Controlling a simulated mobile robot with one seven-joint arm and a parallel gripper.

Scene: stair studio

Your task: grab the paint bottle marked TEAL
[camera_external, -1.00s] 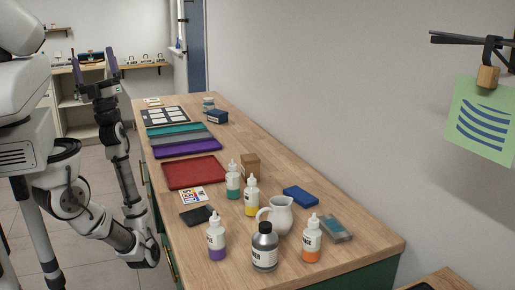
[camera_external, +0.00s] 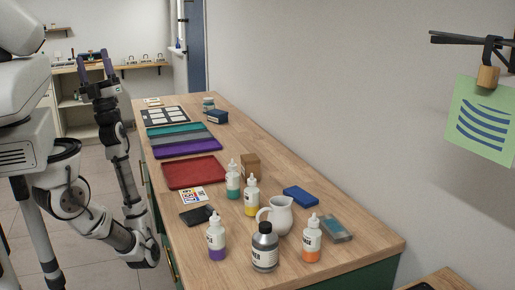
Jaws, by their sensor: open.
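A white squeeze bottle with teal paint (camera_external: 233,182) stands upright on the wooden counter, in front of a small brown box and left of a bottle with yellow paint (camera_external: 251,198). Its label is too small to read. My gripper (camera_external: 95,60) is raised at the upper left, beyond the counter's left edge and far from the bottles. Its two purple fingers point up and are apart, with nothing between them.
Bottles with purple (camera_external: 217,241) and orange (camera_external: 312,242) paint, a grey bottle (camera_external: 265,250) and a white jug (camera_external: 281,216) stand near the teal one. A brown box (camera_external: 250,165) and blue block (camera_external: 300,196) are close by.

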